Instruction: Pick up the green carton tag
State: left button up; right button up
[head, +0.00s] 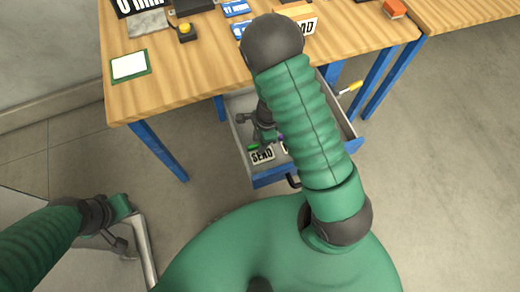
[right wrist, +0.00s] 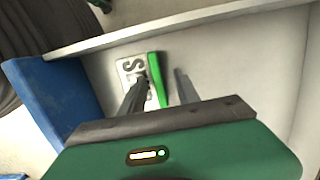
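The green carton tag (right wrist: 157,78) is a narrow bright green strip in the open drawer, beside a white label with black letters (right wrist: 132,72). In the head view a small part of the tag (head: 253,147) shows just beyond the SEND label (head: 262,155). My right gripper (right wrist: 162,80) is open, its two fingers apart on either side of the tag in the picture; contact cannot be told. In the head view my right gripper (head: 264,136) is down inside the drawer, partly hidden by my arm. My left gripper (head: 118,238) is at lower left, away from the drawer; its fingers are unclear.
The drawer (head: 240,150) has grey walls and a blue front (head: 270,178) under the wooden table (head: 185,75). A green-edged white card (head: 130,66), a yellow button box (head: 186,32) and blue cards (head: 236,9) lie on the table. A yellow-handled tool (head: 349,88) is near the drawer's right side.

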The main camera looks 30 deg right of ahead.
jog(key=shift+s+r, duration=0.1)
jog(key=shift+a, duration=0.25)
jog(key=shift+d+f, duration=0.2)
jog(key=c, duration=0.4)
grip_shut()
jog(key=shift+a, duration=0.1)
